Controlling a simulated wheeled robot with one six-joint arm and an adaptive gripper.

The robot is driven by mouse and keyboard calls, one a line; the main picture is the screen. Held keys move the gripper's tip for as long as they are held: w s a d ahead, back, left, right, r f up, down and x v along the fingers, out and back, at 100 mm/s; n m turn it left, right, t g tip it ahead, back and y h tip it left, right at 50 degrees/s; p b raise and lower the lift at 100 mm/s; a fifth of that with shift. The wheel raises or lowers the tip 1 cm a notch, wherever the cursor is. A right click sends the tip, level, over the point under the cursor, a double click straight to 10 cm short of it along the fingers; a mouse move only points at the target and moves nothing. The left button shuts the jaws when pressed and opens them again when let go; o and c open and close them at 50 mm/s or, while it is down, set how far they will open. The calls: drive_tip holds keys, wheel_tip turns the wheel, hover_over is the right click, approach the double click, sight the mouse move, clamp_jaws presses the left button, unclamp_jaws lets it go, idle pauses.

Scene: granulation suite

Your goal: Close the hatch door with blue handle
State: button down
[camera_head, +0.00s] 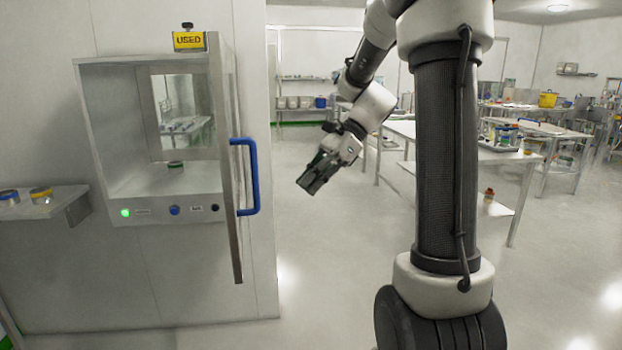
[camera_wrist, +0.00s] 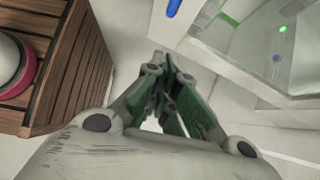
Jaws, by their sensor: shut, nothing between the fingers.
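The hatch (camera_head: 150,210) is a pale wall box at the left of the head view, with its front open. Its door (camera_head: 232,170) stands swung out on the right side, seen nearly edge-on. The blue handle (camera_head: 254,177) is a vertical bar on the door's outer face. My gripper (camera_head: 307,188) is to the right of the handle, apart from it, pointing down-left, shut and empty. In the wrist view my gripper (camera_wrist: 165,95) has its green-grey fingers together. A blue piece, probably the handle (camera_wrist: 173,8), shows at the top edge, and the hatch (camera_wrist: 240,45) at the upper right.
A yellow "USED" sign (camera_head: 189,40) stands on the hatch top. A small round item (camera_head: 175,164) sits inside. A wall shelf (camera_head: 60,205) holds small containers at the left. Tables (camera_head: 400,130) stand behind at the right. A slatted wooden thing (camera_wrist: 70,70) is left in the wrist view.

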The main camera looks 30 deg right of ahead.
drive_tip(key=a+f, duration=0.4)
drive_tip(key=a, duration=0.4)
drive_tip(key=shift+w+a+f, duration=0.15)
drive_tip(key=shift+w, duration=0.05)
drive_tip(key=shift+a, duration=0.1)
